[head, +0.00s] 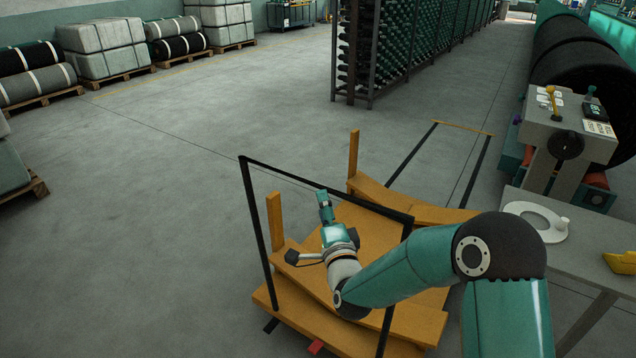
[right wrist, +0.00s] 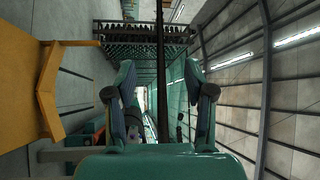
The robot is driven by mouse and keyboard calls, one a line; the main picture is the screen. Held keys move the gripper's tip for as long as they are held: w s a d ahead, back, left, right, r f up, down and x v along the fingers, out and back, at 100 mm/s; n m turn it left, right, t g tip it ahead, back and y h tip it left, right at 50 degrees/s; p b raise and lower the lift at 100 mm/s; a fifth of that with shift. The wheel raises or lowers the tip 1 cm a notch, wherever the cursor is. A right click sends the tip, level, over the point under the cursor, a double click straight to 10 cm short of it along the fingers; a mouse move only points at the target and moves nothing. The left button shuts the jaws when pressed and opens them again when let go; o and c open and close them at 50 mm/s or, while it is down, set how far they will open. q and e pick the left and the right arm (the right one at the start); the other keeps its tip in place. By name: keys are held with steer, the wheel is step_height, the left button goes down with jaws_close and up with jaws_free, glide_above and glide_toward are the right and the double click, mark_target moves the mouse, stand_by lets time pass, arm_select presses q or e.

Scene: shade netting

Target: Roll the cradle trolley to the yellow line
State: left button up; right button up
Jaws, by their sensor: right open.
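The cradle trolley (head: 372,243) is an orange-yellow cart with sloping boards, corner posts and a black handle frame (head: 247,205), standing on the grey floor. My right gripper (head: 325,200) is at the frame's top bar. In the right wrist view, my right gripper (right wrist: 160,85) is open, with the black bar (right wrist: 160,60) running between its spread fingers; whether it touches them I cannot tell. The yellow line (head: 463,128) crosses the floor beyond the trolley, between the ends of two dark floor strips. My arm hides part of the trolley. My left gripper is not in view.
A control desk (head: 568,135) and a grey table (head: 590,245) with a white ring-shaped part stand at the right. A rack of dark green spools (head: 400,50) stands beyond the line. Wrapped bales on pallets (head: 105,48) line the far left. Open floor lies left of the trolley.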

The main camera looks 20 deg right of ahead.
mark_target(318, 187)
steer(key=w, duration=0.2)
steer(key=w+p, duration=0.1)
steer(key=w, duration=0.1)
steer(key=w+r, duration=0.1)
steer(key=w, duration=0.2)
steer(key=shift+d, duration=0.4)
steer(key=shift+c, duration=0.4)
steer(key=shift+f, duration=0.1)
jaws_close()
